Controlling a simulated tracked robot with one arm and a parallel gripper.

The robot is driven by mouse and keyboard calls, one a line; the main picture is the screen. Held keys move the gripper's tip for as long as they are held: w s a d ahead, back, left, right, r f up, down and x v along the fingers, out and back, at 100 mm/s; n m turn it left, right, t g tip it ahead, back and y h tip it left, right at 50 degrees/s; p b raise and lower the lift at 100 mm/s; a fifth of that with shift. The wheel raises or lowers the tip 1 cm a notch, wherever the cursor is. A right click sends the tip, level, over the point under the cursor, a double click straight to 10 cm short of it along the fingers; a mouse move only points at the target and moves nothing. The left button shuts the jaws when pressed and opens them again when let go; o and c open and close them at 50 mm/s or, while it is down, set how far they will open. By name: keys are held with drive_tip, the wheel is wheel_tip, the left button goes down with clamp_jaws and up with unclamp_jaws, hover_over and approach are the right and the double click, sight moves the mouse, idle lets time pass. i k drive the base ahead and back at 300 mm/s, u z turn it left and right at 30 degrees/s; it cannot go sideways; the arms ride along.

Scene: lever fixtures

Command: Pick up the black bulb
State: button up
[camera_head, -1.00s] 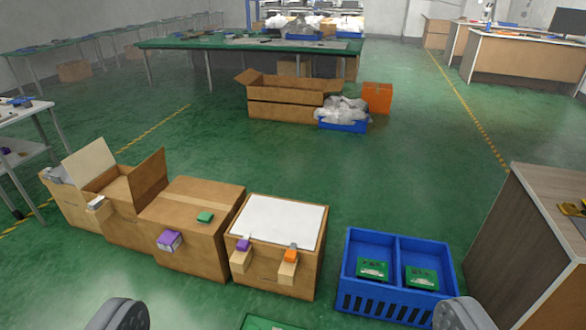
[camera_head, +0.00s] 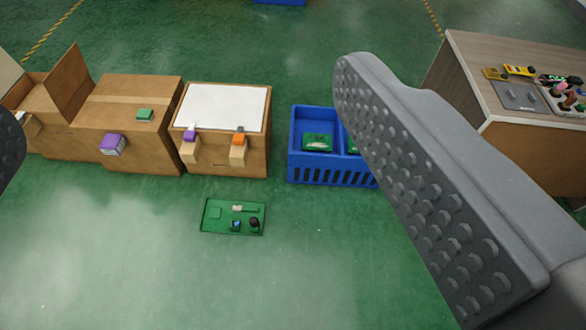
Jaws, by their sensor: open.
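A small dark, rounded item, which looks like the black bulb (camera_head: 254,223), sits at the lower right of a green board (camera_head: 216,226) on the floor. A small dark-blue item (camera_head: 235,225) is beside it on the same board. My gripper (camera_head: 182,108) is open and empty. Its right finger, with a studded grey pad, fills much of the right side of the view. Only a sliver of its left finger shows at the left edge. The board lies beyond the fingers on the floor, seen between them.
Cardboard boxes (camera_head: 130,93) stand behind the board, one with a white top (camera_head: 225,105). A blue crate (camera_head: 300,172) with green boards inside is partly hidden by my right finger. A wooden bench (camera_head: 470,80) stands at right. Floor around the board is clear.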

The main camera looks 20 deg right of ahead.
sight(254, 222)
drive_tip(key=k, duration=0.65)
drive_tip(key=z, duration=0.3)
drive_tip(key=i, duration=2.1)
drive_tip(key=u, duration=1.05)
drive_tip(key=i, duration=0.5)
drive_tip(key=u, duration=0.3)
drive_tip(key=k, duration=0.85)
drive_tip(key=u, duration=0.2)
drive_tip(key=i, duration=0.7)
drive_tip(key=z, duration=0.05)
